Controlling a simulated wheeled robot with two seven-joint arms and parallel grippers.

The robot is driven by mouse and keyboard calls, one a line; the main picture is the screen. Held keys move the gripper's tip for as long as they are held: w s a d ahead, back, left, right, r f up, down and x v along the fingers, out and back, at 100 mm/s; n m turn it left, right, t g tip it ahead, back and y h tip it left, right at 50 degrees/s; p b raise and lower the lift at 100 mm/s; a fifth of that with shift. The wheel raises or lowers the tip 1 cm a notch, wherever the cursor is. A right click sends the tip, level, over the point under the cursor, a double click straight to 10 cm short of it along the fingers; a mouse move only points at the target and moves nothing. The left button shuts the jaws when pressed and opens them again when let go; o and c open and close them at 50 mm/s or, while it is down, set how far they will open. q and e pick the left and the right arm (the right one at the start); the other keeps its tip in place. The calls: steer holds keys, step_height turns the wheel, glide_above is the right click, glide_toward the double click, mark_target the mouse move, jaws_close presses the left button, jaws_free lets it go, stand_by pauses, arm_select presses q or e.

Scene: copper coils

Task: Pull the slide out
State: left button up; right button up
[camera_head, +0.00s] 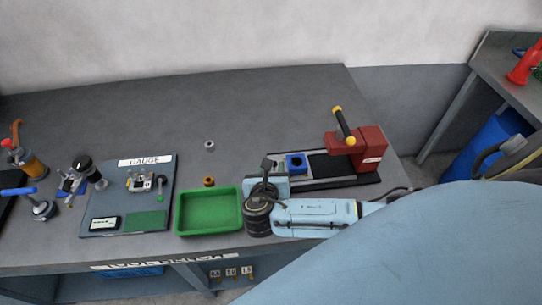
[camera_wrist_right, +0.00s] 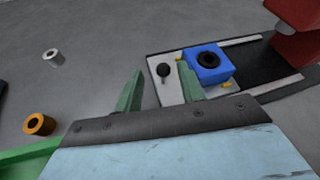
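The slide is a light grey plate (camera_wrist_right: 190,93) on a dark track, with a blue block (camera_wrist_right: 207,63) holding a black round piece. In the head view the blue block (camera_head: 296,163) sits near the left end of the track. A black ball knob (camera_wrist_right: 163,70) stands at the slide's left end. My right gripper (camera_wrist_right: 161,82) is open, its green fingers apart with the knob showing between their tips. I cannot tell whether the knob lies within the fingers or beyond them. In the head view my right gripper (camera_head: 268,172) is over the track's left end. My left gripper is not in view.
A red press head (camera_head: 358,150) with a black lever stands over the track's right part. A green tray (camera_head: 209,213), an orange ring (camera_head: 209,182) and a grey ring (camera_head: 210,146) lie left of my right gripper. A gauge board (camera_head: 105,205) is further left. The back bench is clear.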

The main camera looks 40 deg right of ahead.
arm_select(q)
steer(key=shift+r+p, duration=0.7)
arm_select(e)
steer(key=v, duration=1.3)
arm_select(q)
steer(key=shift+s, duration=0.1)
arm_select(e)
steer(key=shift+s+a, duration=0.1)
